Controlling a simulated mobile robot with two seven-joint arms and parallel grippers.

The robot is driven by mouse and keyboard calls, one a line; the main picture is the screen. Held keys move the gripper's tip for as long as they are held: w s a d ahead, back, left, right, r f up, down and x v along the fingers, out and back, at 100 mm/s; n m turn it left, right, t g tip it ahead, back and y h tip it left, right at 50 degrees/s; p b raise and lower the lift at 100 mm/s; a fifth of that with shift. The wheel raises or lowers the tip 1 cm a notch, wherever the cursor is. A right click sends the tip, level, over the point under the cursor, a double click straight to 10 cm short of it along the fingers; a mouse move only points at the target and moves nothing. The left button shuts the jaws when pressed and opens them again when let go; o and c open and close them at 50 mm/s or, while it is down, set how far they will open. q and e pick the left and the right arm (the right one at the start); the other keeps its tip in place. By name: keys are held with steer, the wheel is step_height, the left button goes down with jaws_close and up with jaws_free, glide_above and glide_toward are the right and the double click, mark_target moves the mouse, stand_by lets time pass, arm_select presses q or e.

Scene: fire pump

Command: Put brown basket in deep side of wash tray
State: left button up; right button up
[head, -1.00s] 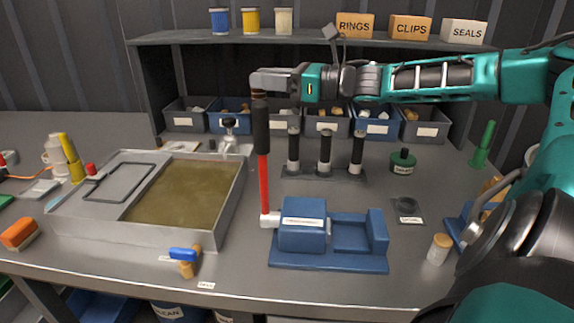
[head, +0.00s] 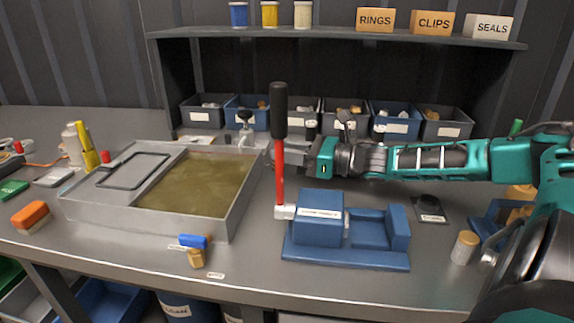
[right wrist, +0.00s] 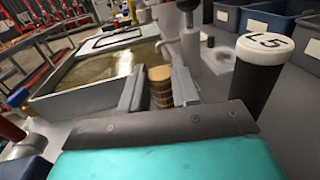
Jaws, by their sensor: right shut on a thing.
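The wash tray (head: 232,215) is a grey metal tray at the left of the bench. Its right side holds murky brown liquid (head: 195,185); its left side is a raised shelf with a dark frame on it. My right gripper (head: 288,152) is low over the bench, right of the tray and partly behind a red lever. In the right wrist view its fingers (right wrist: 160,92) are shut on a small brown ribbed cylinder with a tan top (right wrist: 160,75), which looks like the brown basket. The lever hides it in the head view. My left gripper is out of view.
The upright red lever (head: 279,150) with black grip stands on a blue pump block (head: 320,220), close to my right gripper. A black-and-white cylinder marked L5 (right wrist: 255,75) stands right of it. A small tap (head: 245,125) rises behind the tray. Parts bins (head: 395,120) line the back.

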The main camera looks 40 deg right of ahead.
step_height(320, 180, down, 2)
steer(key=shift+f, duration=0.25)
steer(key=o, duration=1)
steer(key=shift+o, duration=0.2)
steer(key=shift+s+r, duration=0.1)
